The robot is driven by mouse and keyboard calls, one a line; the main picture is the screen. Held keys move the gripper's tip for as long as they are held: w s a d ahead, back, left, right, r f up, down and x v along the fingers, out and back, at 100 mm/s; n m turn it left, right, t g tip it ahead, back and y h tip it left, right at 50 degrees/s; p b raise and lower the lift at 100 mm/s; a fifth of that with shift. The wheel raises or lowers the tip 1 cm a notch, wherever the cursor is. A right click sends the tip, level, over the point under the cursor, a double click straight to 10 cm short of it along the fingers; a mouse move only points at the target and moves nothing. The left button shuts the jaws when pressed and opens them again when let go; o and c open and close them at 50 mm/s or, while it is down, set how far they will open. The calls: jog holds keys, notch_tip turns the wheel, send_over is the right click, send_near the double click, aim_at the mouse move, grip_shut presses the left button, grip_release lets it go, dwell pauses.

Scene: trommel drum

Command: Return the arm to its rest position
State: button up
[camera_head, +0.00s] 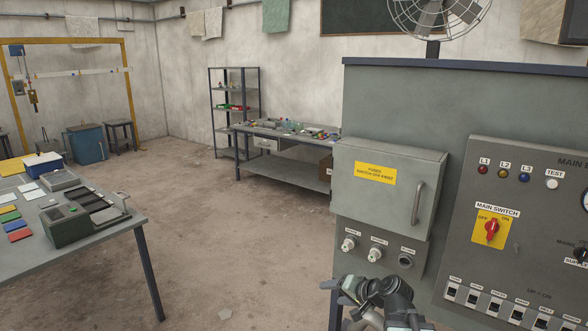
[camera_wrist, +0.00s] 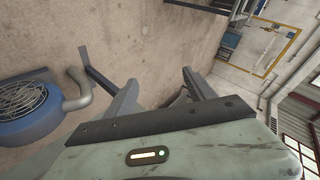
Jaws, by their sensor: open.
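My arm (camera_head: 378,297) shows at the bottom of the head view, in front of the grey control cabinet. Its links are folded close to the lower frame edge, and the gripper's fingers cannot be made out there. In the wrist view my gripper (camera_wrist: 160,82) has its two fingers apart, with nothing between them. Bare wall or floor shows beyond the fingers, and the picture is strongly tilted.
The cabinet (camera_head: 390,90) carries a closed fuse box (camera_head: 385,215) and a panel with a red main switch (camera_head: 492,230). A table (camera_head: 125,240) with trays stands left. A workbench (camera_head: 285,177) and shelf (camera_head: 236,75) stand behind.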

jog(key=s+a+f+n+g+h, duration=0.2)
jog(key=s+a+f+n+g, duration=0.25)
jog(key=s+f, duration=0.25)
jog(key=s+d+f+g+h, duration=0.2)
jog(key=s+d+g+h, duration=0.2)
jog(key=s+d, duration=0.3)
jog(key=shift+s+d+f+h, duration=0.25)
jog(key=shift+s+d+h, duration=0.1)
jog(key=shift+s, duration=0.1)
jog(key=shift+c, duration=0.3)
